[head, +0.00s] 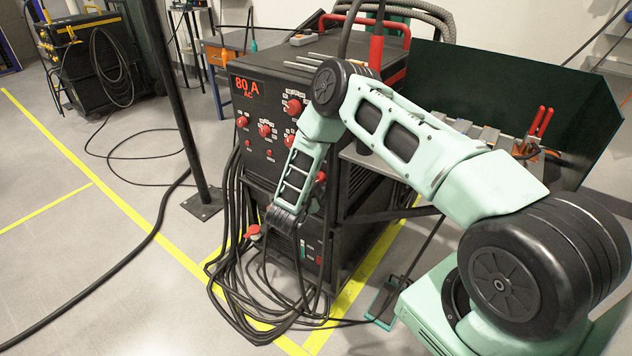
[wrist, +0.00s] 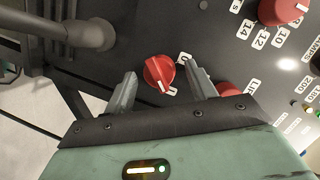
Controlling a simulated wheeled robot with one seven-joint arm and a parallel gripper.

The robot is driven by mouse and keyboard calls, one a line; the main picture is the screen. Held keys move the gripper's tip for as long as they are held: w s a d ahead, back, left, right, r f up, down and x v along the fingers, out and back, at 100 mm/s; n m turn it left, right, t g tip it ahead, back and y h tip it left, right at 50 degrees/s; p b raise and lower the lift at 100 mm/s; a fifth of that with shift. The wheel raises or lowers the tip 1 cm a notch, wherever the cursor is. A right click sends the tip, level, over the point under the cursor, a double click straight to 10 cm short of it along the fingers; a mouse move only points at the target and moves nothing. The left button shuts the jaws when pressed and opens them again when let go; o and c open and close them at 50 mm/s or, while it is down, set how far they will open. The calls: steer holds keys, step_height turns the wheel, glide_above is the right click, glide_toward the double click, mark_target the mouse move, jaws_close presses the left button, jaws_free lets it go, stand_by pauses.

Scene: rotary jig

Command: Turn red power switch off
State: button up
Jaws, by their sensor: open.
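In the wrist view a red rotary knob (wrist: 159,73) with a white pointer line sits on a dark panel, with small white labels beside it. It looks like the red power switch, though its labels are too small to read surely. My gripper (wrist: 161,75) is open, with one finger on either side of the knob; I cannot tell whether either finger touches it. In the head view the black welding machine (head: 259,117) has several red knobs on its front and an orange "80 A AC" display. There my forearm hides part of the front panel, and my fingers are not clearly visible.
Another red knob (wrist: 228,90) is close beside the right finger, and a larger numbered red knob (wrist: 283,10) is at upper right. A dark rounded fitting (wrist: 92,35) protrudes at left. Black cables (head: 240,300) hang and pile on the floor before the machine.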

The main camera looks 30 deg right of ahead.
steer(key=c, duration=1)
steer(key=n+g, duration=0.1)
steer(key=n, duration=0.1)
steer(key=n+g, duration=0.1)
steer(key=n, duration=0.1)
steer(key=n+g, duration=0.1)
steer(key=n, duration=0.1)
steer(key=shift+w+a+h, duration=0.15)
steer(key=shift+w+h, duration=0.1)
steer(key=shift+h, duration=0.05)
steer(key=n+g, duration=0.1)
steer(key=n, duration=0.1)
steer(key=n+b, duration=0.1)
steer(key=shift+w+n+g+h+b, duration=0.15)
steer(key=shift+n+g+h+b, duration=0.15)
steer(key=shift+n+g, duration=0.1)
steer(key=n+g+h+b, duration=0.1)
steer(key=n, duration=0.2)
steer(key=shift+w+a+f+n+b, duration=0.1)
steer(key=shift+n+b, duration=0.2)
steer(key=shift+b, duration=0.1)
